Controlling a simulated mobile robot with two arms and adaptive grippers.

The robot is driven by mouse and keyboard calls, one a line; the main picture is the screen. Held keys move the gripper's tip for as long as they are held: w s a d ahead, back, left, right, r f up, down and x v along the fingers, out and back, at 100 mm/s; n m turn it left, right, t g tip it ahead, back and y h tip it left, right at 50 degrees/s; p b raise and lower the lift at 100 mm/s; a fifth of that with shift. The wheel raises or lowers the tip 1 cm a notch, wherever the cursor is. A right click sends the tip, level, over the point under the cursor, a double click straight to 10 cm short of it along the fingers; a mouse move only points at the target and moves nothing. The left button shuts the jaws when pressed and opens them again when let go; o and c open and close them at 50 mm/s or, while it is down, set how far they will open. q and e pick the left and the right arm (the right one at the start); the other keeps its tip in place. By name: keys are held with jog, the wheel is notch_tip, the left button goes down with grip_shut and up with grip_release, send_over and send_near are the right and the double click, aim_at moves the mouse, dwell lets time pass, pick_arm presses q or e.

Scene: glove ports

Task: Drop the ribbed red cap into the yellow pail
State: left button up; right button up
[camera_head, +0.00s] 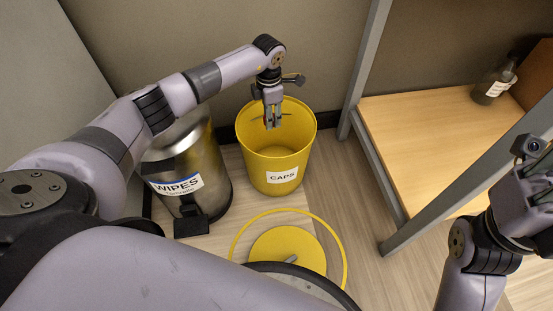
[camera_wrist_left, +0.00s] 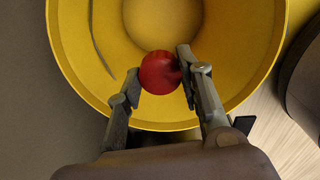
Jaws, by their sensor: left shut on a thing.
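The yellow pail (camera_head: 262,172), labelled CAPS, stands on the floor in the middle of the head view. Its rim and inside fill much of the left wrist view (camera_wrist_left: 262,75). My left gripper (camera_head: 272,122) points down over the pail's opening. In the left wrist view my left gripper (camera_wrist_left: 158,92) is shut on the red cap (camera_wrist_left: 160,72), which shows between the fingertips with the pail's inside behind it. The cap's ribs are too small to make out. In the head view the cap is hidden by the fingers.
A metal bin (camera_head: 190,165) labelled WIPES stands left of the pail. A yellow lid and ring (camera_head: 287,245) lie on the floor in front. A wooden shelf (camera_head: 425,135) with grey posts is at the right, with a dark bottle (camera_head: 492,84) on it.

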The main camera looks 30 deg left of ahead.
pick_arm(q)
jog(key=shift+f, duration=0.1)
jog(key=o, duration=0.8)
notch_tip(320, 180, up, 12)
dwell(0.5)
dwell(0.4)
